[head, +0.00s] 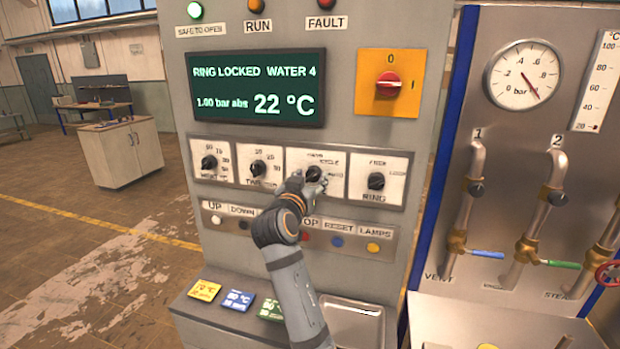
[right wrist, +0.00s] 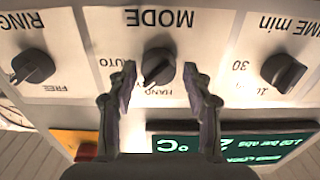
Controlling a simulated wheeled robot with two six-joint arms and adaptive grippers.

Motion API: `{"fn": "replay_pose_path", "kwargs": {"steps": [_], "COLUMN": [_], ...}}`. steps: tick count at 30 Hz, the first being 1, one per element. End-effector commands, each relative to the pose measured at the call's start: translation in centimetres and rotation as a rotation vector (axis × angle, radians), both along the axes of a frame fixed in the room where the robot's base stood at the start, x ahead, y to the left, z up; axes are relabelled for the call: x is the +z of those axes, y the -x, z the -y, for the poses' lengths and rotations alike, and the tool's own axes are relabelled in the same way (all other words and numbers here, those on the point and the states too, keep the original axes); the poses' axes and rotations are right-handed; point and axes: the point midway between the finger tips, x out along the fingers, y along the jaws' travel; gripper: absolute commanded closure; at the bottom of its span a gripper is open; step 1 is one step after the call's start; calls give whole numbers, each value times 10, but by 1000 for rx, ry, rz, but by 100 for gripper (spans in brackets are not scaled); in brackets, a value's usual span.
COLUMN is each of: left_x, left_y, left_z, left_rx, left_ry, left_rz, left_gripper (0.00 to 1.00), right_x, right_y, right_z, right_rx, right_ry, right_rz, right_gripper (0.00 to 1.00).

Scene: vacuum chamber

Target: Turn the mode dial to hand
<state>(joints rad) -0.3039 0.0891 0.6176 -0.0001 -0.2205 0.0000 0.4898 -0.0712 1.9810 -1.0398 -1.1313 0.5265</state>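The mode dial (right wrist: 158,68) is a black knob on a white plate on the grey control panel; the right wrist view shows it upside down. Its pale mark points to the lower left there, between the words AUTO and HAND; a finger hides part of the lettering. In the head view the dial (head: 312,172) is partly covered by my right gripper (head: 313,184). My right gripper (right wrist: 160,76) is open, with one finger on each side of the knob and gaps visible on both sides. My left gripper is not in view.
The time dial (head: 258,168) and the ring dial (head: 376,181) flank the mode dial. A row of buttons (head: 337,242) lies below. A green-lit screen (head: 257,88) and a red rotary switch (head: 388,85) are above. Pipes with valves (head: 468,200) stand at right.

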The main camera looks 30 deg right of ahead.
Motion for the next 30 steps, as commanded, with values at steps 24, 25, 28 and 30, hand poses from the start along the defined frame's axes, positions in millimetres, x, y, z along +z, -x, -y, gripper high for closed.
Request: {"fn": "replay_pose_path", "kwargs": {"steps": [24, 25, 28, 30], "left_x": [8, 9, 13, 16], "left_y": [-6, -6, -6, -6], "left_z": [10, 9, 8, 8], "left_rx": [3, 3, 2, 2], "left_ry": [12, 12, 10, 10], "left_rz": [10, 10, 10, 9], "left_gripper": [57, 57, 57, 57], "right_x": [1, 1, 1, 1], "right_y": [0, 0, 0, 0], "right_z": [0, 0, 0, 1], "right_rx": [-1, -1, -1, -2], "right_ry": [117, 132, 189, 228], "right_rz": [-139, -158, -225, -272], "right_gripper": [94, 94, 94, 94]}}
